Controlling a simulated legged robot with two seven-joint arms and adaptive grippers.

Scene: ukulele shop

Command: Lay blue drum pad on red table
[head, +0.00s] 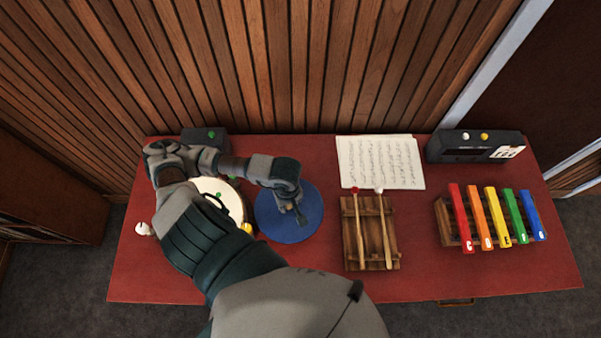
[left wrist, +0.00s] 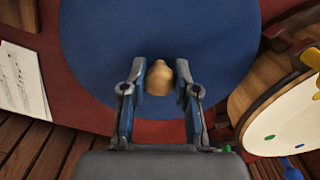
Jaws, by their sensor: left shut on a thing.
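The blue drum pad (head: 286,231) is a flat round disc over the left half of the red table (head: 440,278). My right gripper is not in view.
A cream-topped drum (head: 208,187) stands left of the pad, partly behind my arm. Sheet music (head: 380,162) lies behind, and a wooden rack with two mallets (head: 352,245) is to the right. A coloured xylophone (head: 491,217) and dark box (head: 460,146) are further right.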

